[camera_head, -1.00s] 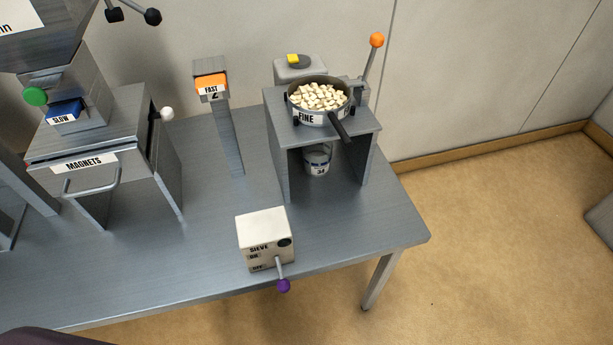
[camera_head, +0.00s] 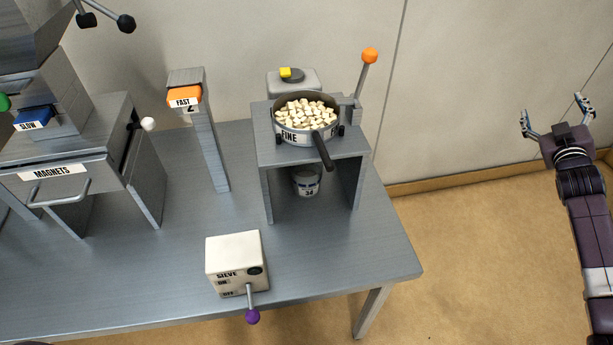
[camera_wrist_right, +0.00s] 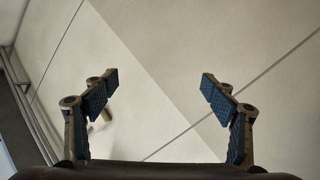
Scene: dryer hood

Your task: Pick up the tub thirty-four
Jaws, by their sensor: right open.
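The tub labelled 34 (camera_head: 307,184) is a small pale tub with a dark label number. It stands on the grey table beneath the sieve stand (camera_head: 267,185), between its side walls, and the stand's top hides part of its rim. A pan marked FINE (camera_head: 290,138), full of pale chunks, sits on top of the stand. My right gripper (camera_head: 556,112) is open and empty, raised at the far right, well apart from the table and the tub. My left gripper is not in view.
A white SIEVE switch box (camera_head: 234,262) with a purple-knobbed lever stands in front of the stand. A FAST post (camera_head: 207,140) and the MAGNETS unit (camera_head: 100,178) stand left. The pan's dark handle (camera_head: 323,152) juts forward above the tub. Floor right of the table is clear.

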